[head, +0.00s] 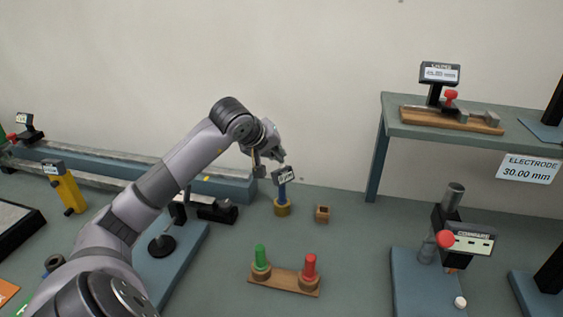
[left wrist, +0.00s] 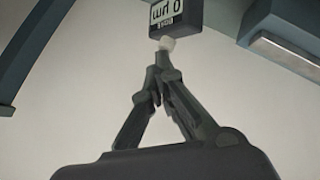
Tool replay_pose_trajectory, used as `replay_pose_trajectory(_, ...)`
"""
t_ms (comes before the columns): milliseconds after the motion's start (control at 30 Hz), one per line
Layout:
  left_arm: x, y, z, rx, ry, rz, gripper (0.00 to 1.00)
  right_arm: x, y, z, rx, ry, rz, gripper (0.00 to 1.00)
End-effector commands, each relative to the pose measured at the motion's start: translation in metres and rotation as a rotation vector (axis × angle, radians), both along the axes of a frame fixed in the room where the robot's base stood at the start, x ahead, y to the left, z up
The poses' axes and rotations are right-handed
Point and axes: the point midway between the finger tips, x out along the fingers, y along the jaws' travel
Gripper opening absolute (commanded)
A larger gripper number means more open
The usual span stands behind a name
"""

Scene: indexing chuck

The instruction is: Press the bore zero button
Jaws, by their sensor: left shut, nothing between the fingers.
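The bore gauge (head: 284,175) stands behind the middle of the bench, a dark display head on a blue stem set in a yellow ring (head: 282,208). In the left wrist view its display box (left wrist: 166,16) is at the top, with a small pale round button (left wrist: 167,43) on the side facing my gripper. My left gripper (head: 281,157) is just above the display head. Its fingers are shut and empty, and the tips (left wrist: 162,60) are right at the button; I cannot tell whether they touch it. My right gripper is not in view.
A raised shelf (head: 470,137) and a comparator (head: 468,243) stand at the right. A long rail lies behind my left arm.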

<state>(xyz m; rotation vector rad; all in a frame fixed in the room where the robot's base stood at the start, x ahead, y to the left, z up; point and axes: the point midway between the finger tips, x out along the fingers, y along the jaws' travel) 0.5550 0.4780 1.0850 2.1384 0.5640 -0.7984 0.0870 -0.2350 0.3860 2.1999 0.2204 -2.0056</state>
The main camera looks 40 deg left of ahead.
Motion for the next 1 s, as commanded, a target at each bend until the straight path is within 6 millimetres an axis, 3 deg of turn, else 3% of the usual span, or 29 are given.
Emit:
replay_pose_trajectory(400,0.000,0.000,0.018,0.001,0.002,0.000,0.00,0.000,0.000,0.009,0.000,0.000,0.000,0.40)
replay_pose_trajectory(767,0.000,0.000,0.019,0.000,0.001,0.001,0.00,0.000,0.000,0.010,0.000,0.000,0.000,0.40)
replay_pose_trajectory(1000,0.000,0.000,0.040,0.002,0.000,0.000,0.00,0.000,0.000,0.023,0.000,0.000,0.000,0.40)
